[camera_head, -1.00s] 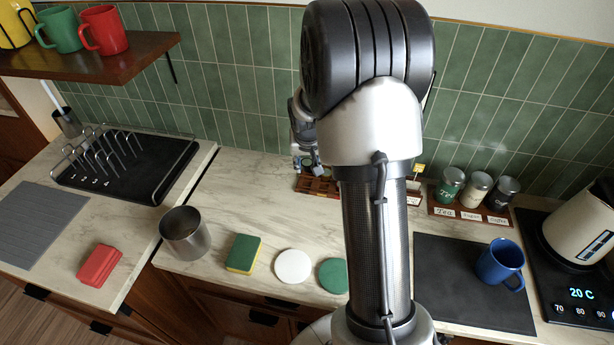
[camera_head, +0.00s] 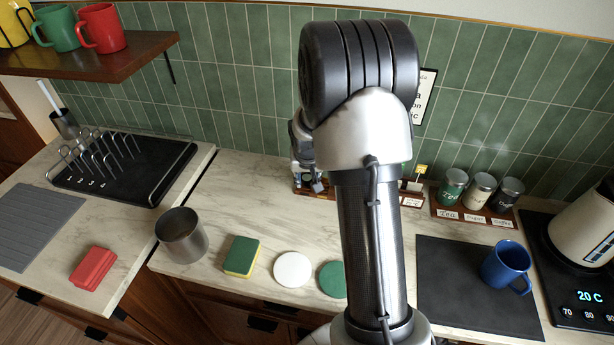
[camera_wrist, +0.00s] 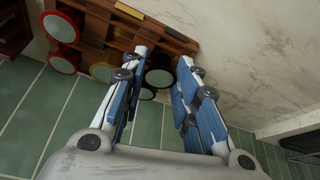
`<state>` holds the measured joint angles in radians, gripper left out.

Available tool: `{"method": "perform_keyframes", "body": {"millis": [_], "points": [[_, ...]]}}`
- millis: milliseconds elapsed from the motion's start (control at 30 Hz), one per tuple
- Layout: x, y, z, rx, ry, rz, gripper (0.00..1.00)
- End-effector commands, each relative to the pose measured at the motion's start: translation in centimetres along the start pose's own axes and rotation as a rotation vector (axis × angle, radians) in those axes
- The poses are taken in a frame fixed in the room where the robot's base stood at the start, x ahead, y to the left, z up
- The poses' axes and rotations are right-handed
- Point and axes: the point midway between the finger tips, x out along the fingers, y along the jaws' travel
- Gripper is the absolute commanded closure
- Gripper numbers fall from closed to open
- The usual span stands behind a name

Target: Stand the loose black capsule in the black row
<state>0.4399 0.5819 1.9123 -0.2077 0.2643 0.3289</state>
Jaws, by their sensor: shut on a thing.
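My gripper (camera_wrist: 165,60) is shut on a black capsule (camera_wrist: 159,77), whose round dark-topped end shows between the fingers in the wrist view. The wooden capsule rack (camera_wrist: 130,35) lies just beyond and to the left of the fingertips. Red-rimmed capsules (camera_wrist: 62,60) and a yellow-rimmed capsule (camera_wrist: 102,70) stand in it. In the head view my gripper (camera_head: 310,184) is low at the rack (camera_head: 328,194), which is mostly hidden by my arm. I cannot tell whether the held capsule touches the rack.
Several canisters (camera_head: 482,190) stand in a labelled wooden holder on the right, near a blue mug (camera_head: 506,264) on a dark mat (camera_head: 465,300). A steel cup (camera_head: 182,238), sponge (camera_head: 242,256) and round coasters (camera_head: 292,269) lie along the front. Green tiles (camera_head: 230,80) rise behind.

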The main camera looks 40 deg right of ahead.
Motion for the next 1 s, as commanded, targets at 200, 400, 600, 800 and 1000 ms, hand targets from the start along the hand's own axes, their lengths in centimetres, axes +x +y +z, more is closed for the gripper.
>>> {"method": "perform_keyframes", "body": {"millis": [200, 400, 600, 800, 1000], "points": [[0.2, 0.0, 0.1, 0.0, 0.0, 0.0, 0.7], [0.2, 0.0, 0.1, 0.0, 0.0, 0.0, 0.57], [0.2, 0.0, 0.1, 0.0, 0.0, 0.0, 0.52], [0.2, 0.0, 0.1, 0.0, 0.0, 0.0, 0.52], [-1.3, 0.0, -0.6, 0.0, 0.0, 0.0, 0.52]]}}
